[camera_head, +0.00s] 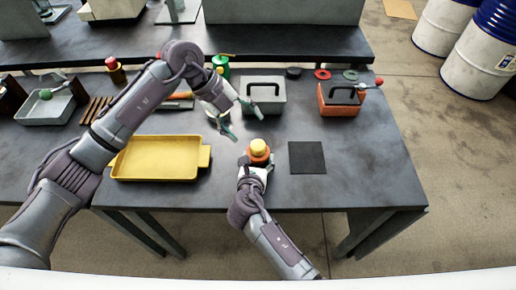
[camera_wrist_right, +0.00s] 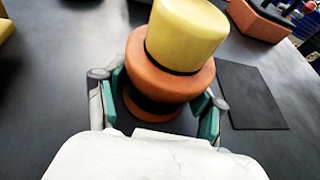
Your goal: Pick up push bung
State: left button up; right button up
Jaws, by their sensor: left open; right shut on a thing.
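A yellow push bung (camera_head: 259,146) sits upright on top of a round orange container (camera_head: 258,157) at the table's front middle. In the right wrist view the yellow bung (camera_wrist_right: 187,35) is large, with a dark band between it and the orange container (camera_wrist_right: 160,75). My right gripper (camera_wrist_right: 160,103) is shut on the orange container's lower part, with green finger pads on either side. My left gripper (camera_head: 238,118) is open and empty, up and left of the bung and apart from it.
A yellow tray (camera_head: 158,175) lies to the left and a black square mat (camera_head: 307,158) to the right. A grey box (camera_head: 264,94) with a handle and a red-orange box (camera_head: 340,103) stand behind. Table is clear right of the mat.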

aim_at(258, 144)
pick_arm(q)
jog(key=d+f+m+y, duration=0.1)
jog(key=m, duration=0.3)
jog(key=d+f+m+t+y, duration=0.1)
jog(key=f+m+y, duration=0.1)
jog(key=m, duration=0.3)
jog(key=w+d+f+m+t+y, duration=0.1)
jog(key=f+m+y, duration=0.1)
jog(key=m, duration=0.3)
jog(key=shift+d+f, duration=0.1)
jog(key=shift+d, duration=0.05)
jog(key=shift+w+d+f, duration=0.1)
jog(key=shift+w+f, duration=0.05)
jog(key=shift+f, duration=2.45)
jog(key=c, duration=1.1)
jog(key=shift+c, duration=0.2)
jog(key=shift+r, duration=0.1)
